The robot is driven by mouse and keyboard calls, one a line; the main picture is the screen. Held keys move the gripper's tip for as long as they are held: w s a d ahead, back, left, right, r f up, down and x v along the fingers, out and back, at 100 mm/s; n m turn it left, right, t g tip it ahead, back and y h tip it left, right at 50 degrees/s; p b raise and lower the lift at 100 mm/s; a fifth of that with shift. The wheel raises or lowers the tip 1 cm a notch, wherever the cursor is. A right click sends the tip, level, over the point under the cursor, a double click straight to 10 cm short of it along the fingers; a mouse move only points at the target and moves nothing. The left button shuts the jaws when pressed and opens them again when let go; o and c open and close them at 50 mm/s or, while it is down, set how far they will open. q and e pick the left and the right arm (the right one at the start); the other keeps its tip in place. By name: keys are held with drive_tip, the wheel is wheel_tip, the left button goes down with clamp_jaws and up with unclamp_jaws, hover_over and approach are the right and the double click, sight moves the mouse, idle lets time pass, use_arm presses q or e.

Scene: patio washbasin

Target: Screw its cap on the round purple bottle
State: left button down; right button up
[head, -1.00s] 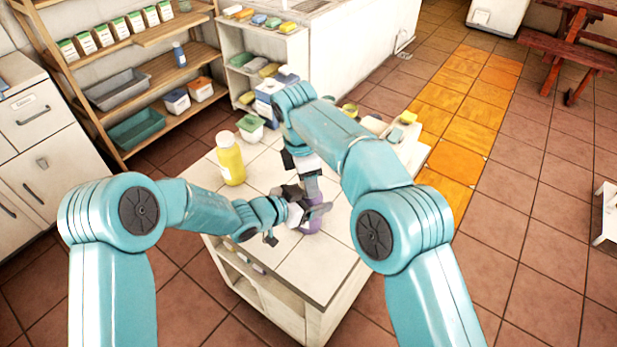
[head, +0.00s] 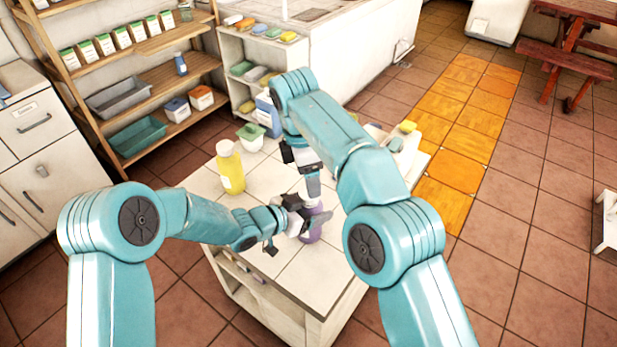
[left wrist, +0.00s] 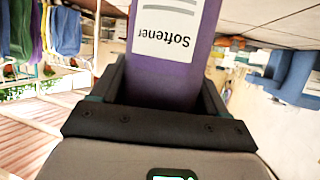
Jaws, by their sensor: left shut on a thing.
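The round purple bottle (head: 315,233) stands upright near the front of the white tiled table. In the left wrist view the bottle (left wrist: 160,90) fills the middle and bears a white label reading "Softener". My left gripper (head: 304,222) is shut around its body from the left; its jaws (left wrist: 162,88) press on both sides of the bottle. My right gripper (head: 313,200) points down directly above the bottle's top. Its fingertips are small and partly hidden behind the left gripper, so I cannot tell whether they are open or shut. I cannot make out the cap.
A yellow bottle (head: 230,168) and a green-lidded tub (head: 250,135) stand at the table's back left. A blue-and-white container (head: 268,115) stands behind them. A yellow sponge (head: 407,127) is at the back right. The table's front left tiles are clear.

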drive_tip(key=shift+c, duration=0.4)
drive_tip(key=shift+s+r+n, duration=0.15)
drive_tip(key=shift+s+n, duration=0.05)
drive_tip(key=shift+n, duration=0.9)
drive_tip(key=shift+r+n, duration=0.35)
drive_tip(key=shift+n, duration=0.45)
drive_tip(key=n, duration=0.1)
drive_tip(key=r+n+y, duration=0.1)
drive_tip(key=n, duration=0.1)
drive_tip(key=shift+s+r, duration=0.1)
drive_tip(key=shift+r, duration=0.15)
drive_tip(key=shift+r+n, duration=0.3)
drive_tip(key=shift+n, duration=0.2)
drive_tip(key=shift+w+r, duration=0.1)
drive_tip(key=shift+w, duration=0.15)
drive_tip(key=shift+d, duration=0.1)
drive_tip(key=shift+f, duration=0.2)
drive_tip(key=shift+f, duration=3.95)
